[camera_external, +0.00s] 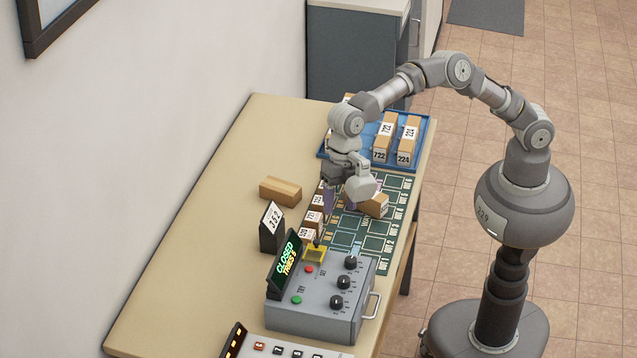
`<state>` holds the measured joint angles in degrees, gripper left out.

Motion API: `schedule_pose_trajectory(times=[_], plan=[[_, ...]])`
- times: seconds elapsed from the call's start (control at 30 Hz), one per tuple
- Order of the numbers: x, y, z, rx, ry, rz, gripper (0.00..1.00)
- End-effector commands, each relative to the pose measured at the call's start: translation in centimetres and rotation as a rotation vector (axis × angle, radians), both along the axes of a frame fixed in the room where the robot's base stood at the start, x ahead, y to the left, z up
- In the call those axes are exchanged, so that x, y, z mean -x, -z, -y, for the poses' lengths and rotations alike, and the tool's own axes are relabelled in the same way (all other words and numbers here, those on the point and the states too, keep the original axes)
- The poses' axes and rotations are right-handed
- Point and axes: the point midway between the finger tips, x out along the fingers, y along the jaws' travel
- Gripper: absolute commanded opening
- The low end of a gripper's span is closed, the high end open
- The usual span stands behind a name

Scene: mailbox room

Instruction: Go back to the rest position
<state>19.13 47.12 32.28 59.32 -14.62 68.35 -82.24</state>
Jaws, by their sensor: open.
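My gripper (343,205) is open and points down over the green marked mat (346,240) on the table. My arm arches in from the base at the right. A tan box (375,206) lies on the mat just right of the gripper; whether they touch cannot be told. Several labelled boxes (313,217) stand in a row at the mat's left edge, partly hidden by the gripper.
A blue tray (424,150) with labelled boxes stands at the table's far end. A grey control box (318,310) with a "CLOSED" display (288,257) is at the near side. A wooden block (280,190) and a dark stand (271,229) are left. The table's left part is clear.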

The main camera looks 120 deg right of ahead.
Motion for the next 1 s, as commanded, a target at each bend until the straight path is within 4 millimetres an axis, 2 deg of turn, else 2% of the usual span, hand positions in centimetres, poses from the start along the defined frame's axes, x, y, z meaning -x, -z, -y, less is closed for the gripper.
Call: schedule_pose_trajectory(times=[0.03, 0.13, 0.23, 0.3, 0.4, 0.5, 0.6, 0.7, 1.0], plan=[[0.4, -3.4, -1.0, 0.023, 0.103, 0.082, 0.59], [2.0, -11.0, -2.3, -0.006, 0.362, 0.251, 0.59], [5.2, -18.7, -3.1, -0.12, 0.617, 0.431, 0.59], [8.4, -23.8, -3.3, -0.25, 0.783, 0.548, 0.59], [13.6, -30.1, -2.8, -0.478, 0.983, 0.679, 0.59], [18.3, -34.5, -2.0, -0.701, 1.12, 0.754, 0.59], [21.7, -37.0, -1.1, -0.867, 1.201, 0.783, 0.59], [23.4, -38.3, -0.5, -0.956, 1.239, 0.794, 0.59], [23.8, -38.7, -0.4, -0.981, 1.249, 0.795, 0.59]])
